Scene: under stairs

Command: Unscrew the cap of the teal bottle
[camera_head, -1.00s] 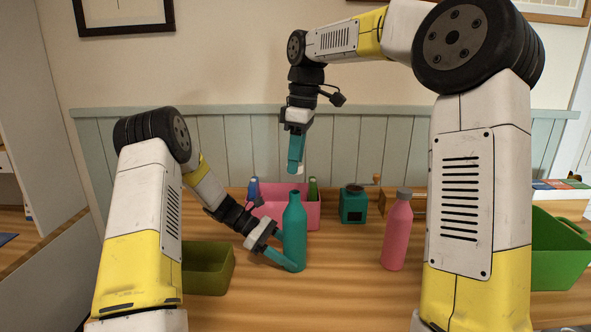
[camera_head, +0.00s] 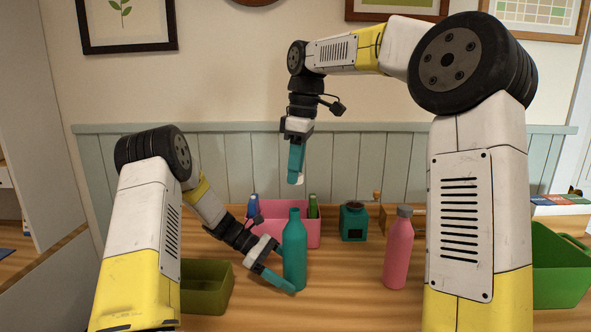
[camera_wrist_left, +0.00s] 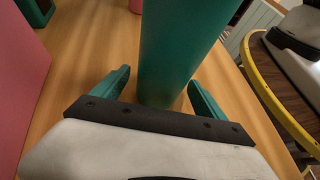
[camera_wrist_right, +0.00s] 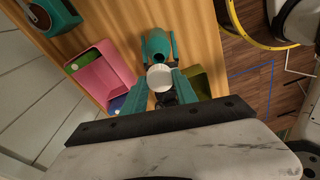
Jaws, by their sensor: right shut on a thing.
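The teal bottle (camera_head: 294,255) stands upright on the wooden table, its top bare in the head view. It also shows in the right wrist view (camera_wrist_right: 156,43). My right gripper (camera_head: 297,178) is raised above the bottle, pointing down. It is shut on a white cap (camera_wrist_right: 160,77), clear of the bottle. My left gripper (camera_head: 282,282) is low at the bottle's base. In the left wrist view, its teal fingers (camera_wrist_left: 160,92) are spread on either side of the bottle (camera_wrist_left: 172,50), with gaps showing, so it is open.
A pink bottle (camera_head: 398,252) with a grey cap stands to the right. Behind are a pink bin (camera_head: 285,235) holding bottles and a teal grinder-like box (camera_head: 354,223). An olive bin (camera_head: 205,290) is at left, a green crate (camera_head: 560,268) at right. Table between the bottles is clear.

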